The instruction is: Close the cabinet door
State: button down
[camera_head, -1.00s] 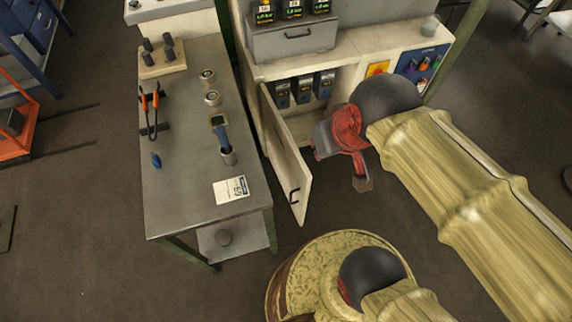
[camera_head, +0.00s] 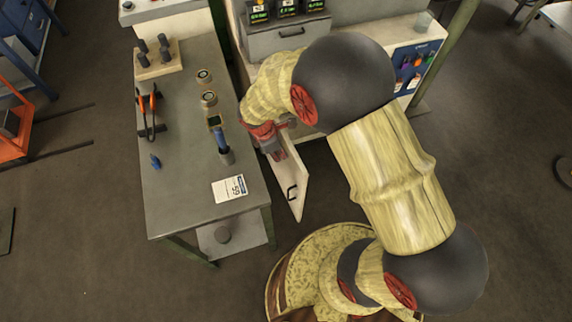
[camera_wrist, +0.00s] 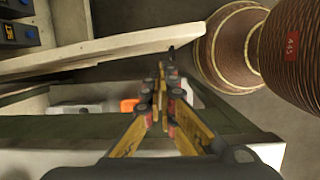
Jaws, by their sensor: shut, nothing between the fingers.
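The cabinet door (camera_head: 290,190) is a pale panel with a black handle. It stands swung open toward the table on the left. In the wrist view the door (camera_wrist: 110,50) runs across the top, with the cabinet's inside at the upper left. My gripper (camera_head: 275,152) is at the door's table side, close to the panel; whether it touches cannot be told. In the wrist view my gripper (camera_wrist: 165,75) has its fingers together and empty, pointing along the door near its free edge. My arm hides most of the cabinet opening in the head view.
A grey work table (camera_head: 180,200) stands left of the door, leaving a narrow gap. It bears orange-handled pliers (camera_head: 149,105), round gauges and a paper label (camera_head: 229,188). A control panel (camera_head: 415,70) with coloured knobs is at the right. Open floor lies in front.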

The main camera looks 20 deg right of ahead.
notch_tip(320, 180, down, 10)
jog(key=d+n+b, duration=0.1)
jog(key=d+b, duration=0.1)
jog(key=b, duration=0.2)
jog(key=shift+d, duration=0.15)
jog(key=shift+w+d+r, duration=0.1)
dwell(0.3)
